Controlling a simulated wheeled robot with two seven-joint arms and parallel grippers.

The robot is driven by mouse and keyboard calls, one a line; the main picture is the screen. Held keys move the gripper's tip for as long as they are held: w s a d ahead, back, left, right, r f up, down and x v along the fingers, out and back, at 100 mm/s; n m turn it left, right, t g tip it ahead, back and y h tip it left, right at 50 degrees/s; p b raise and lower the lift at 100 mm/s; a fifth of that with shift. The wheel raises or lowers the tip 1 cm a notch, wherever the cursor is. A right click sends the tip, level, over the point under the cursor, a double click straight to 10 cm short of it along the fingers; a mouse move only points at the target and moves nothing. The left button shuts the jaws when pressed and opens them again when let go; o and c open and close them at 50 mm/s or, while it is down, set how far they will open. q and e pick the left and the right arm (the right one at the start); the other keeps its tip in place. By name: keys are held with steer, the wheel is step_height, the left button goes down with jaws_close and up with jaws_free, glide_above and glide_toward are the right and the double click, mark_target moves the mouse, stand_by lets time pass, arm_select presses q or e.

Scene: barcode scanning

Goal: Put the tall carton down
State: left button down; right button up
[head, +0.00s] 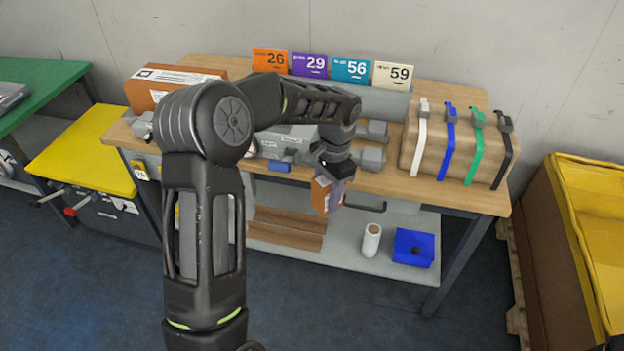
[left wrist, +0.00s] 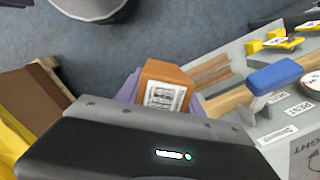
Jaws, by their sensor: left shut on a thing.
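The carton is a small orange box with a white barcode label, seen in the left wrist view (left wrist: 165,92) and in the head view (head: 321,196). My left gripper (head: 330,188) is shut on it, with purplish fingers on both sides of the box. The gripper points down and holds the carton in the air by the front edge of the wooden workbench (head: 455,196). The carton's lower end is free, and part of the box is hidden by the fingers. My right gripper is not in view.
Numbered cards (head: 309,65) stand along the back. A wooden block with coloured straps (head: 431,158) is at the bench's right. A large orange box (head: 140,93) is at the left. A blue-handled tool (left wrist: 275,75) lies on a labelled grey board (left wrist: 300,128). My arm hides the middle.

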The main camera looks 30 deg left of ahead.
arm_select(q)
steer(key=s+d+f+n, duration=0.2)
steer(key=d+f+n, duration=0.2)
steer(key=d+f, duration=0.7)
steer(key=shift+s+d+f, duration=0.2)
steer(key=shift+s+d, duration=0.15)
steer(key=shift+d, duration=0.05)
steer(key=shift+d, duration=0.1)
